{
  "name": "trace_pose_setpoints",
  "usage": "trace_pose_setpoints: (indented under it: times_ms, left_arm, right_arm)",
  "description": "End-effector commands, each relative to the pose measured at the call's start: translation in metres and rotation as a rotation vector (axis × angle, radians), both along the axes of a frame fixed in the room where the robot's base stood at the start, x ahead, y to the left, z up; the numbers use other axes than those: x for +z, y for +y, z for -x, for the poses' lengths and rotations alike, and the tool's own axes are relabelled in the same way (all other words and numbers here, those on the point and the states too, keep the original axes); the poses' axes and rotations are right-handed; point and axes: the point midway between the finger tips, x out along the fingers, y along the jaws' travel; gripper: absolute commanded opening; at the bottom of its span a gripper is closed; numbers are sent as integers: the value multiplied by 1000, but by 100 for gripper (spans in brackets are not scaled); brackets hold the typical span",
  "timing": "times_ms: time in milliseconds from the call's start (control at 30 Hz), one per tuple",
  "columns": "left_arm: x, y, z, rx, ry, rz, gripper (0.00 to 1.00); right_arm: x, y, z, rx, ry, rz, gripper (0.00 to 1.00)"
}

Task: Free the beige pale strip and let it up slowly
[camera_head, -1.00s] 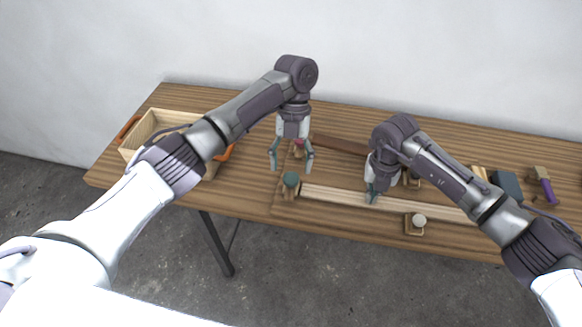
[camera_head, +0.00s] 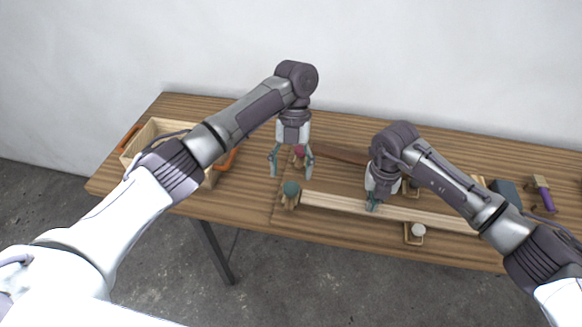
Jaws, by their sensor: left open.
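The beige pale strip (camera_head: 335,203) lies lengthwise near the front of the table. Its left end is at a wooden clamp with a green knob (camera_head: 291,188). A clamp with a white knob (camera_head: 418,230) stands at its front edge, further right. My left gripper (camera_head: 292,172) is open and empty, pointing down just behind the green knob. A red knob (camera_head: 299,150) shows between its fingers, apart from them. My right gripper (camera_head: 373,206) has its fingertips down at the middle of the strip; whether they grip it or only touch it is unclear. My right forearm hides the strip's right end.
A dark brown strip (camera_head: 341,153) lies behind. A pale wooden box (camera_head: 140,146) with orange handles stands at the left. A dark block (camera_head: 507,191) and a purple-handled brush (camera_head: 544,196) lie at the right. The table's front left is clear.

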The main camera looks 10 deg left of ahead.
Motion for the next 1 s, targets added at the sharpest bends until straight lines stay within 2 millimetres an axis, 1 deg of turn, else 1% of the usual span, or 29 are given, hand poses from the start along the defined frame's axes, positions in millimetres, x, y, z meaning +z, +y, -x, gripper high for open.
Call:
trace_pose_setpoints:
  times_ms: [1000]
  left_arm:
    - [17,0,0,0,0,0,71]
  right_arm:
    - [28,0,-1,0,-3,-1,0]
